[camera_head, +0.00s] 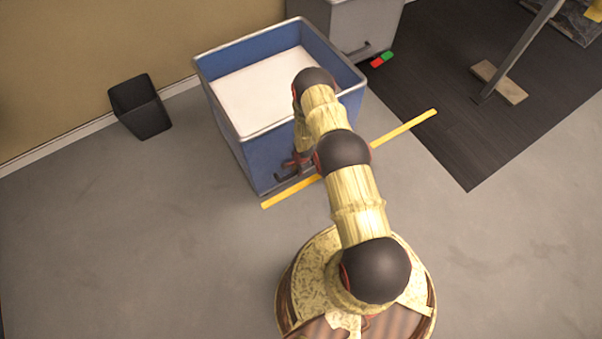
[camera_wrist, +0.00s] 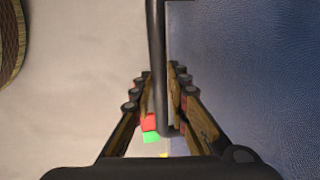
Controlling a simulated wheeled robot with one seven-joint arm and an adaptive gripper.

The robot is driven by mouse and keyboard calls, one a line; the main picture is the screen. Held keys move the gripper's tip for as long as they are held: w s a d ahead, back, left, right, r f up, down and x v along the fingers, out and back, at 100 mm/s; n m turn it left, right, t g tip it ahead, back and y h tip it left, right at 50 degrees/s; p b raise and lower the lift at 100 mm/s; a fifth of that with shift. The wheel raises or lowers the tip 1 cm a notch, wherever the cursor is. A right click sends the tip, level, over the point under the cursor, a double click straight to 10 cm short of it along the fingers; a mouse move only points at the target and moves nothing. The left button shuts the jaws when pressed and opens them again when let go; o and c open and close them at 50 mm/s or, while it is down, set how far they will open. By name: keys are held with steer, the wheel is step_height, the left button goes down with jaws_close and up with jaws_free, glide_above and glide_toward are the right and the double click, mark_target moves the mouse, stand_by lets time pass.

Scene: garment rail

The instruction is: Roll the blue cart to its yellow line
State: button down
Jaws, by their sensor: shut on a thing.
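The blue cart (camera_head: 244,151) is an open-topped box with a pale rim and a white inside, standing upright in the head view. A yellow line (camera_head: 405,126) lies on the floor and runs along the cart's near bottom edge; my arm hides its middle. In the wrist view the cart's blue wall (camera_wrist: 250,70) fills the right side. My gripper (camera_wrist: 163,85) is shut on the cart's dark handle bar (camera_wrist: 156,35), which runs between its fingers. In the head view my gripper (camera_head: 295,163) is at the cart's near face, partly hidden by my arm.
A black bin (camera_head: 141,107) stands by the wall at left. A grey cart (camera_head: 350,25) stands behind the blue cart, with a red and green block (camera_head: 382,60) near it. A dark mat (camera_head: 470,100) and a post on a wooden foot (camera_head: 498,82) are at right.

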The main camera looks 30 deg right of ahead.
steer(key=shift+w, duration=0.15)
steer(key=c, duration=1.7)
jaws_free()
steer(key=shift+c, duration=0.2)
steer(key=shift+r, duration=0.1)
steer(key=r, duration=0.4)
steer(key=s+r, duration=0.1)
steer(key=r, duration=0.2)
steer(key=s+r, duration=0.1)
steer(key=r, duration=0.3)
steer(key=shift+s+r, duration=0.2)
steer(key=shift+r, duration=0.1)
